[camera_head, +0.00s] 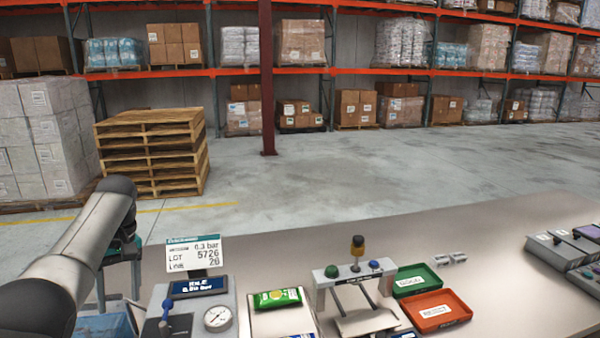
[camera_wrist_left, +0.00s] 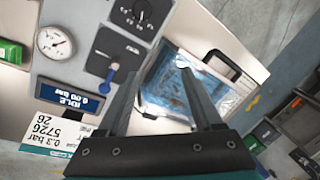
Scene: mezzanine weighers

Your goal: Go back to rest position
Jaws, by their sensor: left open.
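My left arm comes in from the left in the head view, with its gripper (camera_head: 118,292) pointing down at the near left of the worktop. The left gripper is open and its fingers stand apart in the left wrist view (camera_wrist_left: 160,72). No item shows held between them. A clear bag with blue contents (camera_wrist_left: 180,85) lies beyond the fingers in the wrist view; its blue part (camera_head: 105,325) shows under the gripper in the head view. I cannot tell the exact height of the fingers above it. My right gripper is in neither view.
Beside the gripper stands a grey console with a gauge (camera_head: 217,318), an IDLE display (camera_head: 198,287) and a blue-knobbed lever (camera_head: 166,306). Rightward are a green packet (camera_head: 277,298), a button stand (camera_head: 357,270), a green tray (camera_head: 438,288) and a red tray (camera_head: 462,318). The worktop's far middle is clear.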

